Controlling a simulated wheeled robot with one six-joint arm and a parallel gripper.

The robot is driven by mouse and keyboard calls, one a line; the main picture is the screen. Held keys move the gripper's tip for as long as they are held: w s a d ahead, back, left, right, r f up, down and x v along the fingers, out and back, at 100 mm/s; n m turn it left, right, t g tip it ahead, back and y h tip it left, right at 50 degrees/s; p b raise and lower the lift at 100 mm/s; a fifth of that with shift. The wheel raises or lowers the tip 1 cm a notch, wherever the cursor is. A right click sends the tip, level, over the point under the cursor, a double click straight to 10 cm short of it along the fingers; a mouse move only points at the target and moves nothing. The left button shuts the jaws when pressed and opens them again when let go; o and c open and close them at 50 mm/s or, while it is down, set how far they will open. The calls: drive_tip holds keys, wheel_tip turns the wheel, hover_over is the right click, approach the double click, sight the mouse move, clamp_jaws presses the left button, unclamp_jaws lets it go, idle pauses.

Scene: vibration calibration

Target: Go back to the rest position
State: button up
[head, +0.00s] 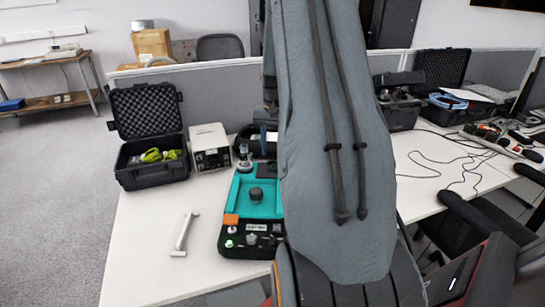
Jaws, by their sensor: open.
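My grey-covered arm rises through the middle of the head view and hides part of the table behind it. My gripper cannot be made out in this view. A teal and black device (238,190) lies on the white table (150,240), just left of my arm. A dark round knob-like piece (256,195) sits on its teal face. Its black front panel (250,241) has a small display and round knobs. A white handle-shaped bar (183,235) lies on the table to the device's left, apart from it.
An open black case (152,171) with yellow-green items and a white box-shaped instrument (209,147) stand at the table's back left. A grey partition (210,97) runs behind. Cables (455,160), cases and a dark chair (490,220) are at right. Grey floor is open at left.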

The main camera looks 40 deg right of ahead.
drive_tip(key=shift+r+b, duration=0.45)
drive_tip(key=shift+r, duration=1.85)
drive_tip(key=s+a+n, duration=0.3)
drive_tip(key=a+n, duration=0.2)
drive_tip(key=a, duration=1.4)
drive_tip(key=s+a+f+n, duration=0.1)
drive_tip(key=s+a+n, duration=0.4)
drive_tip(key=s+a, duration=0.9)
drive_tip(key=a, duration=0.3)
drive_tip(key=shift+f+n+t, duration=0.3)
drive_tip(key=shift+f, duration=0.05)
